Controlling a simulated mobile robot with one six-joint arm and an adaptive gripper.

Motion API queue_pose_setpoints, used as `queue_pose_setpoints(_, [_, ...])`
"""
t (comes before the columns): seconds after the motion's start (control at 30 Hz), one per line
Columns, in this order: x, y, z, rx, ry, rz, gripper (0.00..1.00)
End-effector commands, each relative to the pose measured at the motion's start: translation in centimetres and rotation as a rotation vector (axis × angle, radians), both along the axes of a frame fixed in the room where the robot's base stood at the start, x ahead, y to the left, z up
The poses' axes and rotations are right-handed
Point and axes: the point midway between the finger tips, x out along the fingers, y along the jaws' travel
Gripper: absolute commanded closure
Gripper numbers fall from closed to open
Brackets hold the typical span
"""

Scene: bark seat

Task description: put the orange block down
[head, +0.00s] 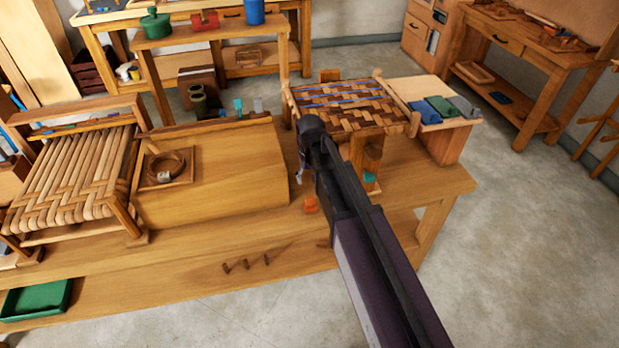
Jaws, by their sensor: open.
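A small orange block (310,204) rests on the workbench (230,232) near its front edge, left of my dark arm. My gripper (300,177) is open, mostly hidden behind my wrist. Its visible tip is just above the orange block in the picture, with a gap between them, and nothing shows in it. Another orange-brown block (329,75) stands behind the woven seat (350,105).
A sloped wooden board (225,165) with a coil in a small tray lies left of my gripper. A caned seat frame (75,180) stands at far left. A teal block (369,177) is right of my arm. The bench front is largely clear.

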Motion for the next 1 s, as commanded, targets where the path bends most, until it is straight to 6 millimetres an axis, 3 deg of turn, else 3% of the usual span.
queue_pose_setpoints(0.2, [0.0,0.01,1.2,0.0,0.0,0.0,0.21])
queue_pose_setpoints(1.0, [-0.1,-0.1,1.28,0.0,0.0,-0.001,0.21])
